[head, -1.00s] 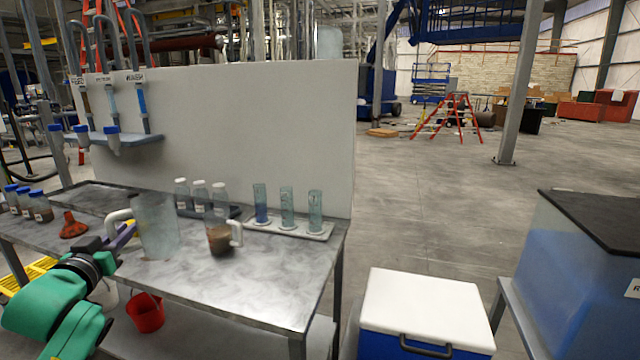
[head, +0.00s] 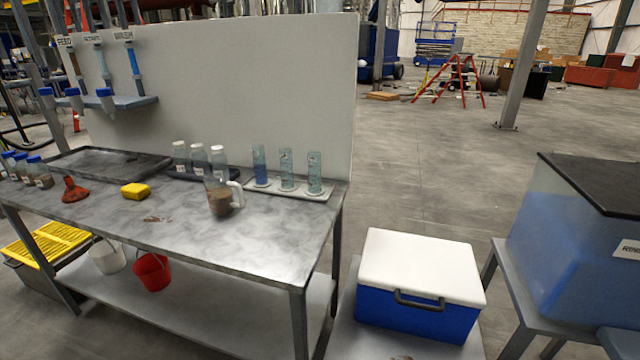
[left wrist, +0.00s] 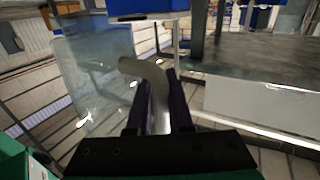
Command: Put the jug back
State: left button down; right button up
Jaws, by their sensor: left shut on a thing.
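A large clear jug (left wrist: 92,80) with a pale handle (left wrist: 155,85) fills the left side of the left wrist view. My left gripper (left wrist: 158,100) is shut on that handle, and the jug looks empty. What lies right beneath the jug is unclear. Neither my left gripper nor this jug shows in the head view. A smaller clear jug (head: 219,199) with brown contents stands on the steel bench (head: 255,245). My right gripper is in neither view.
On the bench are a yellow block (head: 136,191), a red funnel (head: 74,190), a dark tray (head: 105,163), several bottles (head: 198,158) and a rack of cylinders (head: 287,180). A white-lidded cooler (head: 420,285) and a blue tank (head: 570,245) stand to the right. The bench front is clear.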

pick_arm(q)
jog(key=shift+s+d+f, duration=0.1)
jog(key=shift+s+d, duration=0.1)
jog(key=shift+s, duration=0.25)
jog(key=shift+s+d+f, duration=0.1)
jog(key=shift+s+d, duration=0.1)
jog(key=shift+s, duration=0.25)
jog(key=w+a+r+n+t+y+p, duration=0.1)
jog(key=w+r+n+t+y+p, duration=0.2)
jog(key=r+n+y, duration=0.4)
jog(key=n+t+y+p, duration=0.1)
jog(key=n+t+y, duration=0.1)
jog(key=y, duration=0.4)
jog(key=shift+w+a, duration=0.15)
jog(key=shift+a, duration=0.15)
jog(key=shift+d, duration=0.1)
